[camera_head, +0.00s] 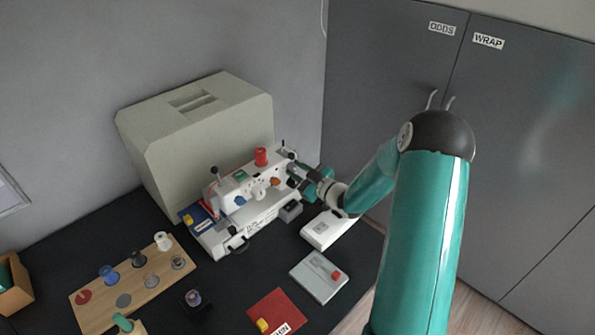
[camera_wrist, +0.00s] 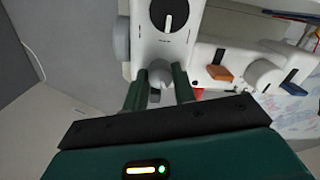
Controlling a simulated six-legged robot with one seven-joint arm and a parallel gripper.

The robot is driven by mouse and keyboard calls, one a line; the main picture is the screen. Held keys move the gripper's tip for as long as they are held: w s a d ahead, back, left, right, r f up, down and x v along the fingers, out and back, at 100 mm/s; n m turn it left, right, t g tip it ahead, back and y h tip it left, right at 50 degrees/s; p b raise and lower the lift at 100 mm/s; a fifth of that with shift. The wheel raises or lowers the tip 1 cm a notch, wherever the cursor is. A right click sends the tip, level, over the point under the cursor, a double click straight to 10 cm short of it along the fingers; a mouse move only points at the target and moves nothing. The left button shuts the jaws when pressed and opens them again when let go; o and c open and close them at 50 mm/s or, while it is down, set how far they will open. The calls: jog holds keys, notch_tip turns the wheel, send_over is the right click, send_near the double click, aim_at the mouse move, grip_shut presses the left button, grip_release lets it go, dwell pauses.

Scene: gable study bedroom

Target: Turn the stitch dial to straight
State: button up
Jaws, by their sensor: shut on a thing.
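The white sewing machine (camera_head: 250,205) stands on the dark table in front of a pale cover box. My gripper (camera_head: 298,178) is at its right end, and the arm hides part of that end. In the wrist view my gripper (camera_wrist: 160,84) has its two green fingers on either side of a small pale knob (camera_wrist: 160,71), shut on it. A black round dial (camera_wrist: 168,14) with a white pointer line, roughly upright in the picture, sits just beyond it. A white round knob (camera_wrist: 263,75) is to the right. The dial markings are too small to read.
An orange lever (camera_wrist: 216,73) and a blue lever (camera_wrist: 292,78) sit near the white knob. A red spool (camera_head: 261,157) stands on the machine. Grey cabinets (camera_head: 390,60) stand behind.

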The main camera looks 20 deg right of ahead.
jog(key=o, duration=1)
jog(key=shift+s, duration=0.15)
jog(key=v, duration=1.3)
jog(key=shift+s+d, duration=0.25)
